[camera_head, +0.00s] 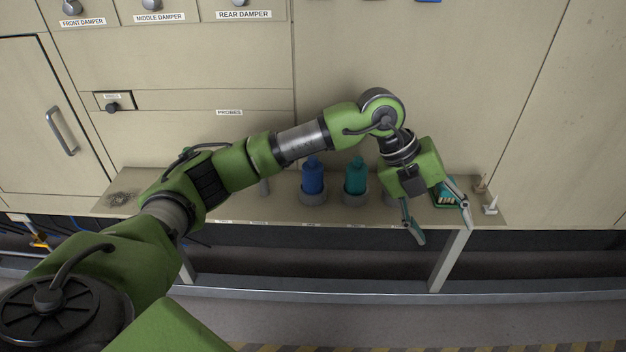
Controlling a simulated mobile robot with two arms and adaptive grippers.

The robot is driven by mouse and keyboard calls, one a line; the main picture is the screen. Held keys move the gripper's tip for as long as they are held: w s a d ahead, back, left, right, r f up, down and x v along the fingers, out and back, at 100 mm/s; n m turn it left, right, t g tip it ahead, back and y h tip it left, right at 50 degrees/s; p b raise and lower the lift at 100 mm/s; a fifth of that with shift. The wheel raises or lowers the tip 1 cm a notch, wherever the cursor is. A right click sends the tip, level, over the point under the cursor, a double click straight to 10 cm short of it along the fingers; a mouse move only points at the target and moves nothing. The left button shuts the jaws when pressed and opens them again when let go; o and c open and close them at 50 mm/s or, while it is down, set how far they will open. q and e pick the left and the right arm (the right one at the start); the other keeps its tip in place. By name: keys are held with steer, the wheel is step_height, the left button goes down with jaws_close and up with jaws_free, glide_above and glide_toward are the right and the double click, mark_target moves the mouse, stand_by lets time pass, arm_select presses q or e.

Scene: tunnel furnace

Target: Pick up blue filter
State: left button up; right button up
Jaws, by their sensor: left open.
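A blue bottle-shaped piece (313,180), the only plainly blue one on the shelf and likely the blue filter, stands upright in a round grey holder. A similar teal piece (356,178) stands in its own holder just to its right. My left gripper (444,232) is open and empty, with its fingers pointing down over the right part of the shelf. It is well to the right of the blue piece, beyond the teal one. My right gripper is not in view.
The narrow shelf (240,209) runs along a beige cabinet wall. A green tray with small pale items (446,198) lies behind my left gripper's fingers. Small pale pieces (490,206) stand at the right end. A shelf leg (447,262) is below.

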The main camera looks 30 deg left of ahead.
arm_select(q)
steer(key=w+a+r+n+y, duration=0.1)
steer(key=w+a+y, duration=0.15)
steer(key=a, duration=0.45)
steer(key=w+a+r+n+y, duration=0.15)
steer(key=a+y, duration=0.25)
steer(key=a, duration=0.4)
steer(key=n+y, duration=0.4)
steer(key=y, duration=0.1)
glide_toward(313, 164)
steer(key=shift+h, duration=0.35)
steer(key=x, duration=0.4)
steer(key=w+p+x, duration=0.1)
steer(key=x, duration=0.1)
steer(key=shift+a+r, duration=0.1)
steer(key=shift+a, duration=0.35)
steer(key=p+x, duration=0.2)
steer(key=x, duration=0.2)
steer(key=shift+a+f, duration=0.25)
steer(key=shift+f, duration=0.1)
steer(key=shift+a+f, duration=0.1)
steer(key=shift+f, duration=0.2)
steer(key=shift+t, duration=0.3)
steer(key=c, duration=1.6)
steer(key=shift+r, duration=0.1)
